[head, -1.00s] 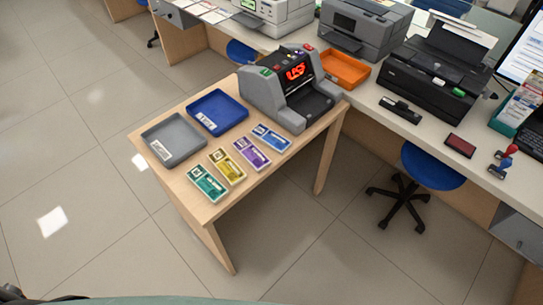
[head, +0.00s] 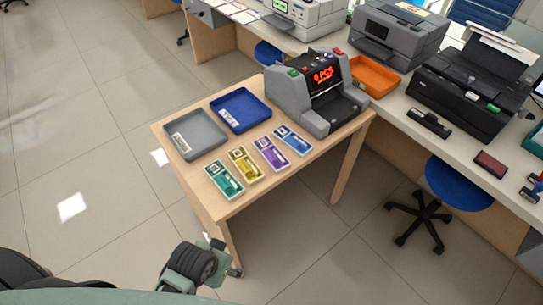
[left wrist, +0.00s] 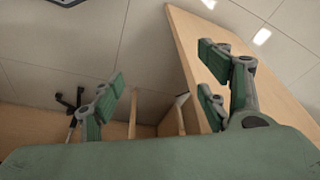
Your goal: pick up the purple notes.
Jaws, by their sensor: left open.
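The purple notes (head: 271,153) lie flat on the small wooden table, third in a slanted row. They sit between the yellow notes (head: 245,165) and the blue notes (head: 292,140). My left gripper (head: 218,258) is at the bottom of the head view, in front of the table's near edge and well apart from the notes. In the left wrist view its fingers (left wrist: 160,82) are spread wide with nothing between them. That view shows table and floor, and I can make out no notes in it. My right gripper is in neither view.
Teal notes (head: 223,179) begin the row. A grey tray (head: 172,143) and a blue tray (head: 223,123) lie behind it. A note-counting machine (head: 288,88) stands at the table's back right. A blue stool (head: 455,186) stands at the right. The table's front strip is bare.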

